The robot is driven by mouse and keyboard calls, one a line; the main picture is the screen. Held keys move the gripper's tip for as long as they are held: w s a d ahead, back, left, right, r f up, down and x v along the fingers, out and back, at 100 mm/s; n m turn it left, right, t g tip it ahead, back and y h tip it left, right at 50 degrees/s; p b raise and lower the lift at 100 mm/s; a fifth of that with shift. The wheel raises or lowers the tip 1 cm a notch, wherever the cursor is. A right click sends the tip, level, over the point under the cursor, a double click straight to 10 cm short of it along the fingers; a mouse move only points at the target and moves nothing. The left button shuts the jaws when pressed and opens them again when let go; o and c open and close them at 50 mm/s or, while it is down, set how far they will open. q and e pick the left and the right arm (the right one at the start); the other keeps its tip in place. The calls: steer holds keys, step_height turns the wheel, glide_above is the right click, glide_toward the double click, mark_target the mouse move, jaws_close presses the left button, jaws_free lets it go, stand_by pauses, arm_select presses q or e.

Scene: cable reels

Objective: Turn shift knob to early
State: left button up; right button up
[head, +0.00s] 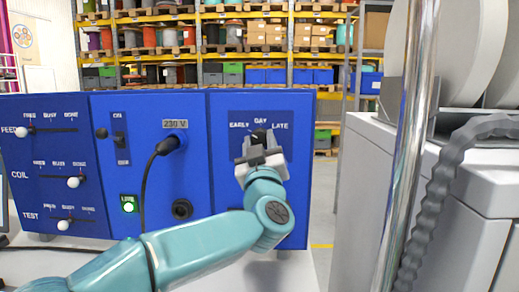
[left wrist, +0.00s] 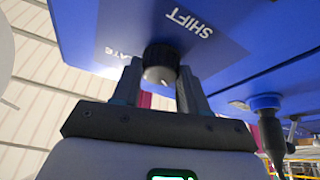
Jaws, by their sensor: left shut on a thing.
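The shift knob (head: 259,134) is black and sits on the right blue panel, below the labels EARLY, DAY and LATE. My left gripper (head: 261,146) reaches up to it from below and is shut on it. In the left wrist view the round black knob (left wrist: 161,62) lies between the two grey fingertips (left wrist: 161,84), near the word SHIFT. The gripper hides part of the knob, and I cannot tell which label its pointer faces. My right gripper is not in view.
A cable plugs into the 230 V socket (head: 174,142) on the middle panel. Sliders (head: 73,182) line the left panel. A chrome pole (head: 408,150) and a grey machine (head: 365,200) stand close at the right. Stocked shelves (head: 225,45) are behind.

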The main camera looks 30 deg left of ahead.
arm_select(q)
steer(key=shift+f+n+g, duration=0.1)
steer(key=shift+n+g, duration=0.2)
steer(key=shift+n, duration=0.3)
steer(key=o, duration=1)
steer(key=shift+d, duration=0.1)
steer(key=shift+o, duration=0.2)
steer(key=shift+s, duration=0.15)
steer(key=b+v, duration=0.5)
steer(key=v, duration=1.1)
steer(key=shift+f, duration=0.2)
steer(key=shift+d, duration=0.1)
